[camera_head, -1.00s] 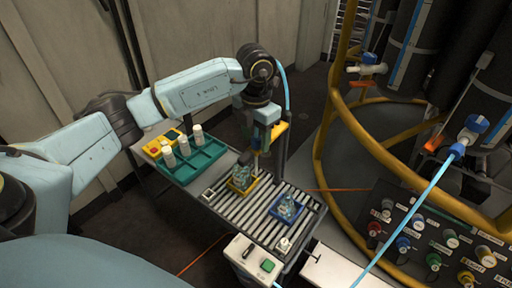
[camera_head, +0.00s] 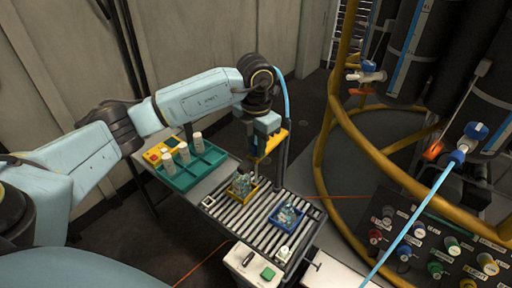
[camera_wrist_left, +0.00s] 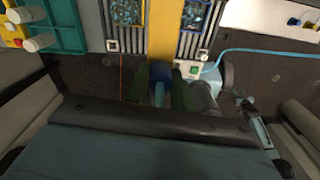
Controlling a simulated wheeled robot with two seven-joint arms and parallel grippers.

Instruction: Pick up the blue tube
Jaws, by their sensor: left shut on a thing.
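My left gripper (camera_head: 259,158) hangs above the roller bench at the middle of the head view. In the left wrist view its two dark green fingers (camera_wrist_left: 161,86) are closed on a blue cylindrical piece, the blue tube (camera_wrist_left: 159,82), with a paler blue end toward the camera. In the head view, a light blue hose (camera_head: 286,97) curves down beside my left wrist. I cannot tell whether it joins the gripped piece. My right gripper is not in view.
A control box (camera_head: 247,262) stands in front. A yellow rail frame (camera_head: 318,170) and a hose (camera_head: 420,215) flank the right.

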